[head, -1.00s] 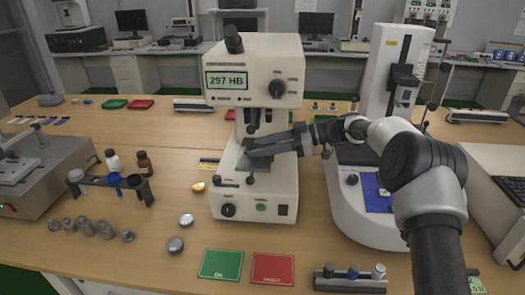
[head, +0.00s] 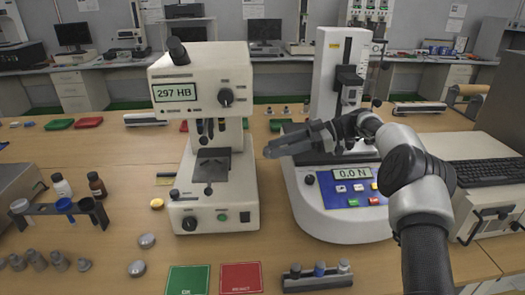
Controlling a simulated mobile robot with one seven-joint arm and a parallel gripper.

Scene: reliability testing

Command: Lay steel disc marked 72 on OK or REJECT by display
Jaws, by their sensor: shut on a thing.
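The hardness tester (head: 205,100) shows 297 HB on its display (head: 174,91). Its dark stage (head: 212,163) looks bare. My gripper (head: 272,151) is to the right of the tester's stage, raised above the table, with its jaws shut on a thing. That is likely the steel disc, but the jaws hide it and no 72 can be read. The green OK mat (head: 189,281) and the red REJECT mat (head: 241,278) lie side by side at the front, both empty. Two other steel discs (head: 146,241) (head: 136,268) lie on the table left of the tester.
A force tester (head: 340,215) reading 0.0 N stands right of my gripper. A small rack (head: 318,277) sits right of the red mat. Bottles (head: 96,185), a dark holder (head: 62,212) and grey weights (head: 37,260) are at left.

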